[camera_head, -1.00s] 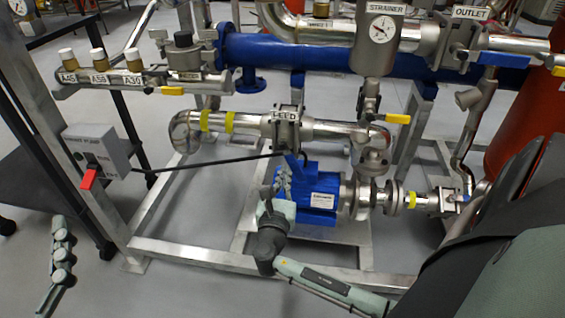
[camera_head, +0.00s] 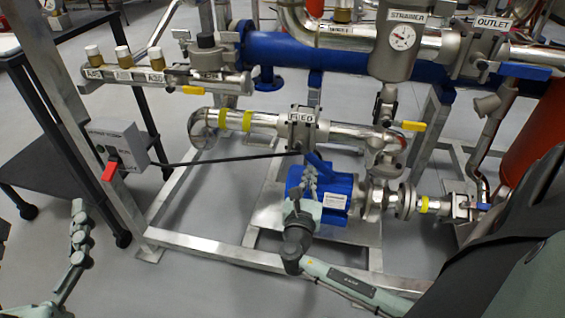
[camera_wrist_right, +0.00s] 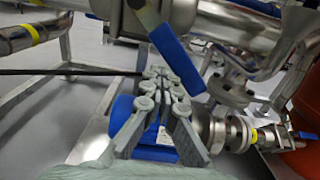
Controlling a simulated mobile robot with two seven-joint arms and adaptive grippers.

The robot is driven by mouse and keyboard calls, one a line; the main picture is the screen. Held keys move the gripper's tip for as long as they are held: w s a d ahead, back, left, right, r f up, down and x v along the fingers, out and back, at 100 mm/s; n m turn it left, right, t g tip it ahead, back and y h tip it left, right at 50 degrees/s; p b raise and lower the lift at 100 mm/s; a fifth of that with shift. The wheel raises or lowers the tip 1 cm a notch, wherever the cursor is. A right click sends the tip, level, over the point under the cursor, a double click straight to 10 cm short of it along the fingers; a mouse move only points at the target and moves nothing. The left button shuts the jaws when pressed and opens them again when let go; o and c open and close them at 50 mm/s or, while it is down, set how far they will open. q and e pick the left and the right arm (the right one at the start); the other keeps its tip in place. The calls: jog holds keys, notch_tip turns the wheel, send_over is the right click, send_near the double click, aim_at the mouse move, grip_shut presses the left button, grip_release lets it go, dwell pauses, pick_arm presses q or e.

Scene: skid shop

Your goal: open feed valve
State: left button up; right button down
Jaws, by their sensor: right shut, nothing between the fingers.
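The feed valve (camera_head: 301,132) is a steel valve labelled FEED in the pipe above the blue pump (camera_head: 335,190). Its blue lever (camera_head: 320,163) slants down to the right and shows large in the right wrist view (camera_wrist_right: 173,52). My right gripper (camera_head: 308,160) is over the pump, just left of and below the lever. In the right wrist view its fingers (camera_wrist_right: 158,75) are together and empty, with the lever crossing just beyond the tips; contact cannot be told. My left gripper (camera_head: 78,212) is at the lower left, away from the valve; its opening is unclear.
Yellow-handled valves (camera_head: 412,125), the strainer (camera_head: 403,45) and a blue pipe (camera_head: 345,52) surround the area. The steel skid frame (camera_head: 225,252) lies below.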

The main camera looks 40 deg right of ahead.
aim_at(325, 167)
jog(key=shift+s+d+r+p, duration=0.45)
jog(key=shift+s+r+p, duration=0.05)
jog(key=shift+r+p, duration=0.15)
jog(key=shift+s+d+r, duration=0.1)
jog(key=shift+s+d, duration=0.05)
jog(key=shift+s+d+r+p, duration=0.2)
jog(key=shift+r+p, duration=0.15)
jog(key=shift+p, duration=0.15)
jog(key=shift+s+d+r+p, duration=0.1)
jog(key=shift+s+r+p, duration=0.05)
jog(key=shift+r+p, duration=0.3)
jog(key=shift+s+d+r+p, duration=0.25)
jog(key=shift+s+r+p, duration=0.05)
jog(key=shift+p, duration=0.25)
jog(key=shift+f, duration=0.1)
